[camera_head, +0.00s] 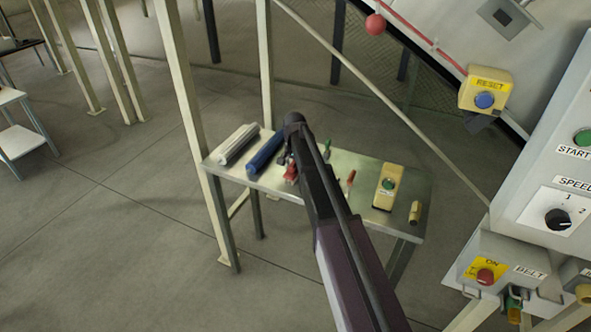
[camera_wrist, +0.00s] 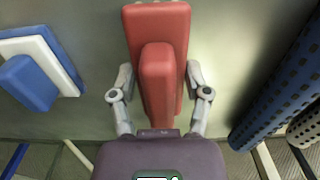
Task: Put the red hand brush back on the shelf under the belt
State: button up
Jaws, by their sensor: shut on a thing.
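The red hand brush (camera_wrist: 160,35) is between the two fingers of my gripper (camera_wrist: 160,78) in the wrist view, with its narrower raised part toward my palm. My gripper is shut on it. In the head view a bit of the red brush (camera_head: 291,173) shows beside my arm, over the metal shelf (camera_head: 262,185); my arm hides most of the gripper. I cannot tell whether the brush touches the shelf top.
A blue roll (camera_head: 265,152) and a pale roll (camera_head: 238,144) lie left of the brush. A green-handled tool (camera_head: 327,149), a red-handled tool (camera_head: 350,180), a yellow button box (camera_head: 388,187) and a small yellow cylinder (camera_head: 415,212) are to the right.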

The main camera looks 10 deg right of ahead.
jog(key=o, duration=1.1)
jog(key=shift+f, duration=0.1)
notch_tip(320, 180, up, 12)
jog(key=p, duration=1.2)
dwell(0.4)
jog(key=s+n, duration=0.7)
jog(key=s, duration=2.1)
jog(key=shift+s+d, duration=0.25)
jog(key=shift+s, duration=0.15)
